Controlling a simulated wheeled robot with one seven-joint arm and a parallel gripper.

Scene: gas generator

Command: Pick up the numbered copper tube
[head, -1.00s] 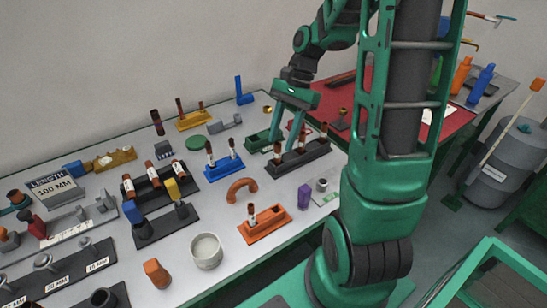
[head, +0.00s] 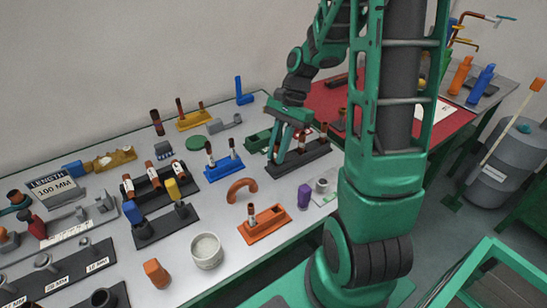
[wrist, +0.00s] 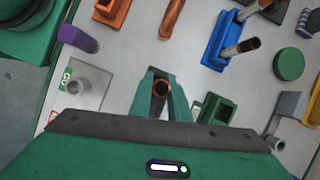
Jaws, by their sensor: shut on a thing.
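My gripper (head: 280,152) is lowered at the left end of a dark tube rack (head: 312,157) near the back right of the grey table. In the head view the fingers largely hide this tube. Two more copper tubes, a middle one (head: 302,142) and a right one (head: 323,130), stand upright in the rack. I cannot read a number on the held tube, nor tell whether its lower end is still in the rack.
A blue rack with tubes (head: 224,164) stands left of my gripper, and a green block (head: 257,142) is close behind. An orange rack (head: 264,225), a curved copper pipe (head: 241,188) and a purple piece (head: 304,196) lie nearer the front. Some bare table lies between them.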

